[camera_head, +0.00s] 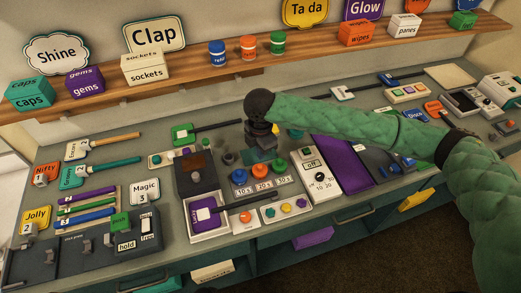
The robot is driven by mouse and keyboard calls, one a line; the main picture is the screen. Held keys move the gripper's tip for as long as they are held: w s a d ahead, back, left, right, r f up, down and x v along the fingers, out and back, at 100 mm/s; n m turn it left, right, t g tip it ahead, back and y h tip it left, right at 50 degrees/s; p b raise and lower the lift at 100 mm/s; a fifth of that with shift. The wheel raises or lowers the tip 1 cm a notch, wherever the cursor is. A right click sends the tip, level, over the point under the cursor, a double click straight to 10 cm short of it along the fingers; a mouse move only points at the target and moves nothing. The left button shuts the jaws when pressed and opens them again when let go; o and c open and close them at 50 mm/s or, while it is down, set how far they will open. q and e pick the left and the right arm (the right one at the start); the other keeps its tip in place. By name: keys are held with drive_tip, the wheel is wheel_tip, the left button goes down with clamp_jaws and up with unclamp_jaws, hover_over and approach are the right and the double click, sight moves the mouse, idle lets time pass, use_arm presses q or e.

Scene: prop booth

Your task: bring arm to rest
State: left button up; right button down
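My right arm, in a green quilted sleeve, comes in from the right edge and reaches across the workbench (225,168). It bends at a dark wrist joint, and my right gripper (262,148) points down over the middle of the bench. The gripper is dark and small here, near a dark block-like shape and the coloured round buttons. Whether its fingers are open or shut, or touch anything, I cannot tell. My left gripper is not in view.
A wooden shelf (205,73) with coloured boxes and cups runs along the wall behind. Around the gripper stand a brown-topped box (196,168), a blue button (239,176) and a white dial panel (320,174). A purple-lidded tray (207,214) is nearer the front edge.

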sight(260, 166)
drive_tip(key=shift+f+b, duration=0.7)
drive_tip(key=shift+f, duration=1.75)
drive_tip(key=shift+r, duration=0.1)
wheel_tip(260, 166, up, 7)
drive_tip(key=p, duration=0.6)
idle(0.6)
idle(0.4)
